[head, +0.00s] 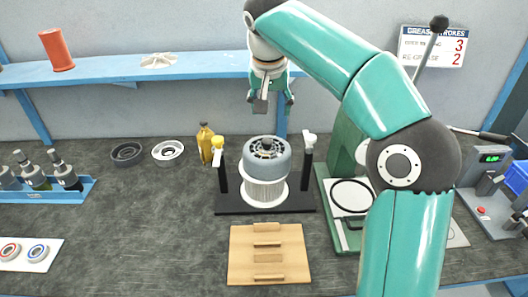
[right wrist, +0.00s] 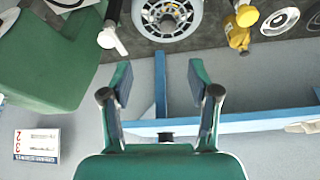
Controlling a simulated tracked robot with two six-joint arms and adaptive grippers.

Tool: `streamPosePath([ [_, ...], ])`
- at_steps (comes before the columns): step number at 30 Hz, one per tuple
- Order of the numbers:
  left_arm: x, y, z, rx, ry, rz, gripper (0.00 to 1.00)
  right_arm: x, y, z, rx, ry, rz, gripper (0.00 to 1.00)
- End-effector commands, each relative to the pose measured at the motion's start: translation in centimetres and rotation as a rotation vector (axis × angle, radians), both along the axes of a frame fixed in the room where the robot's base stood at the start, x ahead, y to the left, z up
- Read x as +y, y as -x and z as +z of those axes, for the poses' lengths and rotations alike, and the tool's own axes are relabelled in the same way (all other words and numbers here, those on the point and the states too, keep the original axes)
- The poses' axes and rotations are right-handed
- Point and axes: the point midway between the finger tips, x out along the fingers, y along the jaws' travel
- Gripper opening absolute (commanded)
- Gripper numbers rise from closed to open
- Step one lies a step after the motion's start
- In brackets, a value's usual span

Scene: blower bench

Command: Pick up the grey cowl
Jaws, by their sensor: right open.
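The grey cowl (head: 270,165) is a round, blue-grey cap with a slotted top and a dark hub. It sits upright on a white ribbed cylinder (head: 265,192) on a black stand. In the right wrist view the cowl (right wrist: 187,27) shows at the top edge, partly cut off. My right gripper (head: 276,104) is open and empty, above and behind the cowl and apart from it. Its two fingers also show spread in the right wrist view (right wrist: 160,85), with nothing between them. My left gripper is not in view.
A yellow bottle (head: 206,144) and two rings stand to the left. A green press (head: 345,160) is to the right. A blue shelf (head: 110,69) runs behind. A wooden board (head: 240,262) lies in front.

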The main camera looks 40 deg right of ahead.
Motion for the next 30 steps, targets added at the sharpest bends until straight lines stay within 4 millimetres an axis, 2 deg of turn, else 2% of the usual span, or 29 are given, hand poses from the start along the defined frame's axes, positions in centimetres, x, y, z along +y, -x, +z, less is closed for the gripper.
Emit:
streamPosePath([
  [1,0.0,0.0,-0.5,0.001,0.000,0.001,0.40,0.0,-0.6,-1.4,0.005,-0.001,0.007,0.61],
  [3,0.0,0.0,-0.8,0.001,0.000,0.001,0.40,-0.2,-1.2,-2.9,0.007,-0.001,0.013,0.61],
  [9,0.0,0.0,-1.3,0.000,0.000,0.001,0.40,-1.0,-2.6,-6.6,0.006,-0.002,0.020,0.61],
  [13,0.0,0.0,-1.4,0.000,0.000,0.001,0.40,-1.4,-3.1,-8.0,0.003,-0.002,0.023,0.61],
  [20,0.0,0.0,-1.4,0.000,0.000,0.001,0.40,-1.7,-3.5,-9.2,0.003,-0.001,0.024,0.61],
  [30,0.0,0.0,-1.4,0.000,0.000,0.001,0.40,-2.9,-4.7,-13.1,0.003,-0.001,0.024,0.61],
])
